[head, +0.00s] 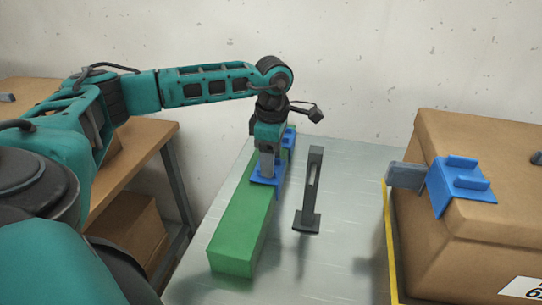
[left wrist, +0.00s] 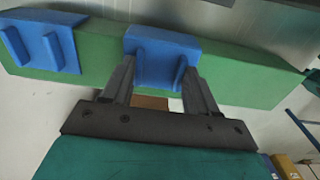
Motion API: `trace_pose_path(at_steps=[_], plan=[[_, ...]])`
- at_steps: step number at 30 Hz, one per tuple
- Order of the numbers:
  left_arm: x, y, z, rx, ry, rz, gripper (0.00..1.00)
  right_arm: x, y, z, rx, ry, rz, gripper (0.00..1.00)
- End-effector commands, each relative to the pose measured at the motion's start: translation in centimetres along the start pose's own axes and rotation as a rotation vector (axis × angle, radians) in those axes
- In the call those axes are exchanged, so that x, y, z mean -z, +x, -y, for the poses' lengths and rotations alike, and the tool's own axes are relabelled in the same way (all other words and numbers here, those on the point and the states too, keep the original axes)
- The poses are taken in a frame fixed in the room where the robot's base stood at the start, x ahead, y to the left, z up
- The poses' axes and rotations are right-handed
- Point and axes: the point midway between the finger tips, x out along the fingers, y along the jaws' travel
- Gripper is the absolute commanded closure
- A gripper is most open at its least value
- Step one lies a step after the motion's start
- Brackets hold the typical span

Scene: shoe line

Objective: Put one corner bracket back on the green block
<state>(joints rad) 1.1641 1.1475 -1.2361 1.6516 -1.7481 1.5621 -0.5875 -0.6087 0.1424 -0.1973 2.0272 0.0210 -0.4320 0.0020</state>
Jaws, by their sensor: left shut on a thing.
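The long green block (head: 240,225) lies on the table, running away from me. My left gripper (head: 267,176) points down over its far half and is shut on a blue corner bracket (head: 262,183). In the left wrist view, the held bracket (left wrist: 160,55) sits between the two fingers and over the edge of the green block (left wrist: 235,75); it appears to touch it. A second blue bracket (left wrist: 40,42) is on the block to its left, and it shows at the block's far end in the head view (head: 290,138). My right gripper is not in view.
A dark slotted upright piece (head: 312,190) stands right of the block on the grey table (head: 345,260). A large brown box (head: 440,260) at right carries another blue bracket (head: 461,185) with a grey piece (head: 405,175) beside it. A wooden bench (head: 140,150) is at left.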

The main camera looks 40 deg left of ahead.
Motion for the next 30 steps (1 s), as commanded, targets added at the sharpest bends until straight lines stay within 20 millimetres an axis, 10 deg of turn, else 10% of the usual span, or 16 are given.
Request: trace_pose_path(at_steps=[29, 30], plan=[[-0.03, 0.39, 0.0, 0.0, 0.0, 0.0, 0.72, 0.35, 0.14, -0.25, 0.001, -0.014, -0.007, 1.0], [-0.03, 0.39, 0.0, 0.0, 0.0, 0.0, 0.4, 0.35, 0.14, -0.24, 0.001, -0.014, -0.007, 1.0]])
